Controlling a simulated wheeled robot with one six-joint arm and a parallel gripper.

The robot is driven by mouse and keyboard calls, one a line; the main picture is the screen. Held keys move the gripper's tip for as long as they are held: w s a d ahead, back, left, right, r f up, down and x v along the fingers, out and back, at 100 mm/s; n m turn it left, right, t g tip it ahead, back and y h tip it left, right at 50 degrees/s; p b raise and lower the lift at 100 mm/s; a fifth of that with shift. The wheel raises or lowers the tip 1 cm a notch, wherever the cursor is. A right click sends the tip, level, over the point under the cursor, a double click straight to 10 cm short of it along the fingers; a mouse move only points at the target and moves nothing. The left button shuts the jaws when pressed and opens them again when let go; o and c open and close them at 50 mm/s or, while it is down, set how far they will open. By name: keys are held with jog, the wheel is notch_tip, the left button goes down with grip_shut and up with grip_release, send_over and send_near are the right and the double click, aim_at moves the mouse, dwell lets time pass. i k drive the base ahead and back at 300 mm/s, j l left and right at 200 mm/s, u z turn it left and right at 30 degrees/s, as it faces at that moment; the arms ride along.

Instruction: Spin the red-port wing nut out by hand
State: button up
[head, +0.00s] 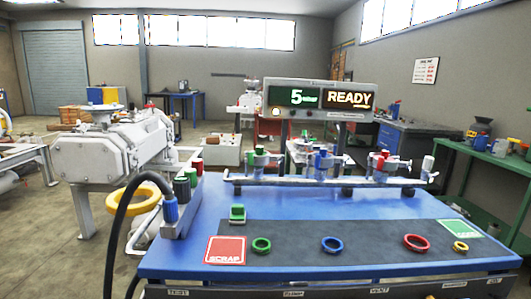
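A pipe manifold (300,181) runs along the back of a blue bench (190,262). It carries three clamped ports: one with green parts (260,159) at left, one with blue parts (323,160) in the middle, and the red port (381,161) at right. The red port is small in the picture; its wing nut cannot be made out clearly, nor how far it is threaded. My gripper is not in view.
On the dark mat (290,257) lie a green ring (261,245), blue ring (332,244), red ring (416,242) and small yellow ring (460,246). A red SCRAP pad (225,250) is at left, a green pad (461,229) at right. A display (320,99) reads READY. A black hose (112,230) arcs at left.

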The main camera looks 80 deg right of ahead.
aim_at(408, 165)
jog(key=z, duration=3.1)
